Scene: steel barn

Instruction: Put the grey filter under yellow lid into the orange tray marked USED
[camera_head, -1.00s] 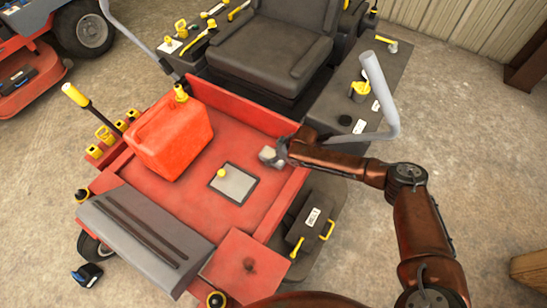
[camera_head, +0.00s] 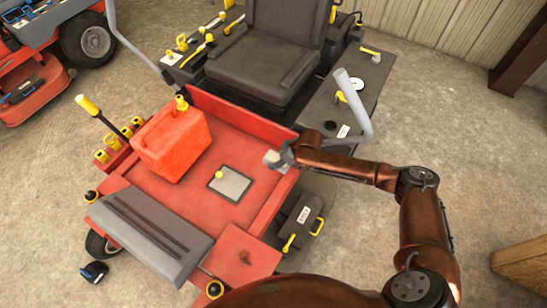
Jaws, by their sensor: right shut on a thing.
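My right gripper (camera_head: 279,160) is shut at the right edge of the red footplate (camera_head: 205,205) of a ride-on mower. A small pale grey thing (camera_head: 271,158) shows at its fingertips; I cannot tell it clearly from the fingers or say whether it is the filter. A small yellow part (camera_head: 339,97) sits on the dark right-hand side of the mower, by a grey lever; what lies under it is hidden. No orange tray marked USED is clearly in view. My left gripper is out of view.
A red can (camera_head: 172,143) with a yellow cap and a grey plate (camera_head: 229,184) with a yellow knob lie on the footplate. A dark labelled box (camera_head: 304,212) with yellow handles is below my right gripper.

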